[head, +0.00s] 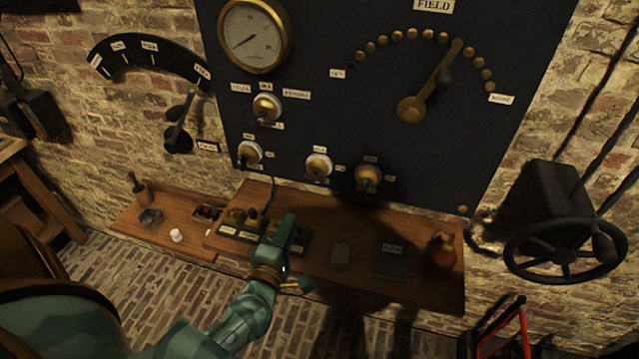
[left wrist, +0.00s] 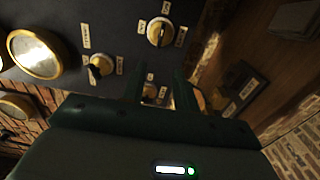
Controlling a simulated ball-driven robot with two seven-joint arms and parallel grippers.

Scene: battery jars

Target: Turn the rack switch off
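The dark panel (head: 300,110) carries several small brass-and-white rotary switches: an upper one (head: 267,106), a lower left one (head: 249,152), a middle one (head: 319,165) and a right one (head: 369,176). Their labels are too small to read surely, so I cannot tell which is the rack switch. My left gripper (head: 290,248) is below these switches, in front of the shelf. In the left wrist view its two fingers (left wrist: 160,88) stand apart, with a switch (left wrist: 150,91) showing between them, partly hidden; I cannot tell whether they touch it. My right gripper is not in view.
A wooden shelf (head: 340,285) below the panel holds terminals, a dark box (head: 391,262) and a reddish jar (head: 441,254). A lever (head: 180,125) with a dark arc is at left, a black handwheel (head: 565,250) at right. A brass gauge (head: 254,36) and FIELD dial lever (head: 430,80) are higher up.

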